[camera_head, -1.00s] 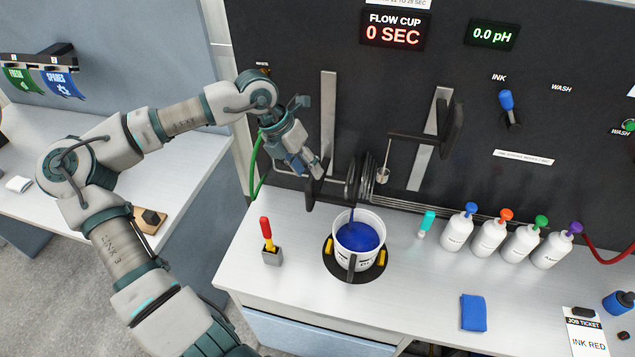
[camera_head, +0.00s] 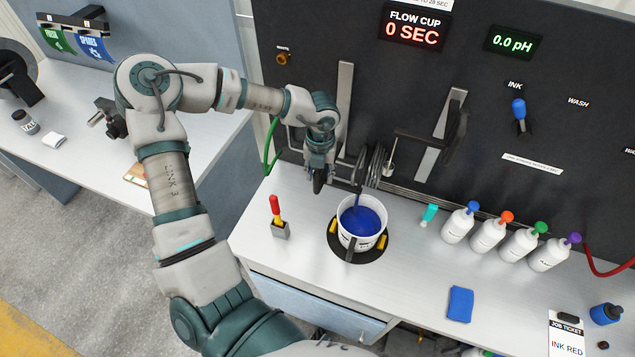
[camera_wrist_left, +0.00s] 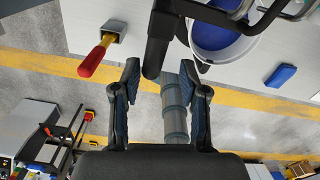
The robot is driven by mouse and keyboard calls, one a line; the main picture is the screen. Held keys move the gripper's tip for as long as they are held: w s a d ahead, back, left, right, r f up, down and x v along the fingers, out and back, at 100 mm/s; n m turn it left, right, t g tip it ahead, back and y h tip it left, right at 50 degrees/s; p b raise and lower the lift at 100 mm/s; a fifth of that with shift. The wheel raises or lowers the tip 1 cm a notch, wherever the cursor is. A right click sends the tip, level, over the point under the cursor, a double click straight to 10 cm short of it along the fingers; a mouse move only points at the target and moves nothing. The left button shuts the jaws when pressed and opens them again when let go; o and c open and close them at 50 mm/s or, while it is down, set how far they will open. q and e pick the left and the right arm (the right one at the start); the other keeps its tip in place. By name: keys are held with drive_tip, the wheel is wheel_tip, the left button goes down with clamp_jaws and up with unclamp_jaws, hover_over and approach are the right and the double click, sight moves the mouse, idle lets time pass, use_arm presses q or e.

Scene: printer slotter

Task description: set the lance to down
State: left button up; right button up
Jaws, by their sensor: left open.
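My left gripper (camera_head: 318,178) is in front of the left vertical rail (camera_head: 344,105) on the dark panel, above the counter and left of the ink bucket (camera_head: 362,226). In the left wrist view the gripper (camera_wrist_left: 160,75) is open. A black bar (camera_wrist_left: 157,42), which looks like the lance's handle, reaches down between the two fingertips; I cannot tell whether they touch it. In the head view my gripper hides most of this bar. A thin tube (camera_head: 358,190) dips into the blue ink. My right gripper is not in view.
A red-handled tool (camera_head: 275,208) stands in a small holder left of the bucket. Black coiled hoses (camera_head: 370,165) are close right of the gripper. A second black bracket (camera_head: 450,135) is on the right rail. Several white bottles (camera_head: 488,235) line the counter's right side.

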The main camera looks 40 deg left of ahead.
sight(316, 187)
use_arm(q)
drive_tip(key=f, duration=0.3)
drive_tip(key=a+f, duration=0.1)
drive_tip(key=f, duration=0.2)
drive_tip(key=shift+s+a+p, duration=0.1)
drive_tip(key=shift+s+p, duration=0.05)
drive_tip(key=shift+p, duration=0.2)
drive_tip(key=shift+a+f, duration=0.15)
drive_tip(key=shift+a, duration=0.35)
drive_tip(key=shift+d, duration=0.55)
drive_tip(key=c, duration=0.6)
drive_tip(key=shift+d+r, duration=0.25)
drive_tip(key=shift+d, duration=0.05)
clamp_jaws()
drive_tip(key=shift+a+f+b, duration=0.25)
drive_tip(key=shift+f+b, duration=0.15)
drive_tip(key=shift+b, duration=0.05)
drive_tip(key=f+b, duration=0.4)
drive_tip(key=b, duration=0.1)
drive_tip(key=shift+s+d+f+b, duration=0.1)
drive_tip(key=shift+s+d+b, duration=0.05)
drive_tip(key=shift+s+b, duration=0.25)
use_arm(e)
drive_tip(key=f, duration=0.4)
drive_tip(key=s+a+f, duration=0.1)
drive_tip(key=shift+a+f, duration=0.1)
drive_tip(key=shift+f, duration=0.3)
